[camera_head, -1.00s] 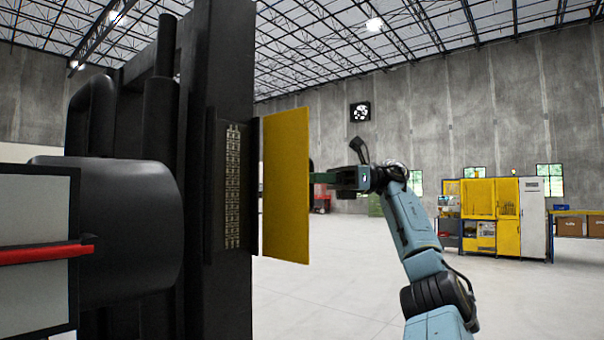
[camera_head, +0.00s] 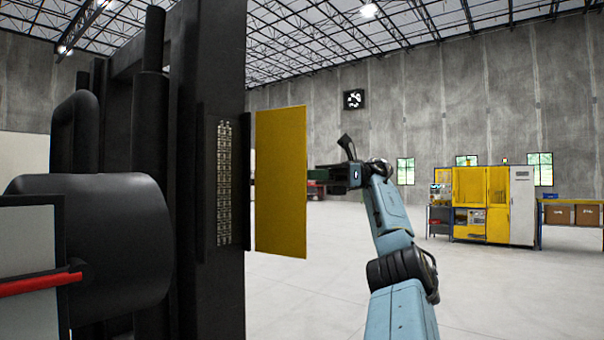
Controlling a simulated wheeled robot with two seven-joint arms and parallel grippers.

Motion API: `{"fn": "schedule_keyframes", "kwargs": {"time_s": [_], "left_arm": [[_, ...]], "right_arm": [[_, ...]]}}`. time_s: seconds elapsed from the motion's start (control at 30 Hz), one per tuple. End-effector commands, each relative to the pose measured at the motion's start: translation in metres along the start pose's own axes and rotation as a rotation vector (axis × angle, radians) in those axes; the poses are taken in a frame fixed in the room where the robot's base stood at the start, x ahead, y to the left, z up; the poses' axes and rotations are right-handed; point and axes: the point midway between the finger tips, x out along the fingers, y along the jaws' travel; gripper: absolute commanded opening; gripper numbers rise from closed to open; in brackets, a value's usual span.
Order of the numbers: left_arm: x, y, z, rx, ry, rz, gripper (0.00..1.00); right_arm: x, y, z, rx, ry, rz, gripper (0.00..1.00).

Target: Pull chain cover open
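The yellow chain cover (camera_head: 281,184) stands swung out from the black machine column, with its flat face toward me. To its left the metal chain (camera_head: 223,186) lies exposed in an upright slot. My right gripper (camera_head: 312,182) is at the cover's free right edge, at about mid-height. Its fingertips are partly hidden there, so I cannot tell whether they touch the cover or how far apart they are. My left gripper is out of view.
The black machine column (camera_head: 212,90) and a dark cylinder (camera_head: 110,235) fill the left side. A red bar (camera_head: 40,283) shows low on the left. Open floor (camera_head: 320,270) lies to the right, with a yellow cabinet (camera_head: 486,203) far back.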

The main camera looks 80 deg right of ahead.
Motion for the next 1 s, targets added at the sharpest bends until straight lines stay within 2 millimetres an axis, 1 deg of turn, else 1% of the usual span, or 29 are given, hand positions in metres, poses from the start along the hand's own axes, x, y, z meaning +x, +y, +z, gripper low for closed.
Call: {"fn": "schedule_keyframes", "kwargs": {"time_s": [0.57, 0.6, 0.7, 1.0], "left_arm": [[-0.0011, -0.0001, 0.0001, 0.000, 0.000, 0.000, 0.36], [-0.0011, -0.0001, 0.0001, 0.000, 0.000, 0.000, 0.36], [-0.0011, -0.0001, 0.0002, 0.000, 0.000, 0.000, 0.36], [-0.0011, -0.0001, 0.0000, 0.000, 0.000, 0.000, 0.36]], "right_arm": [[-0.0014, -0.0006, -0.0011, 0.004, 0.003, 0.005, 0.00], [-0.0014, -0.0006, -0.0011, 0.004, 0.004, 0.005, 0.12], [-0.0015, -0.0005, -0.0010, 0.003, 0.003, 0.005, 0.25], [-0.0021, 0.0001, -0.0004, 0.001, 0.002, 0.005, 0.26]]}}
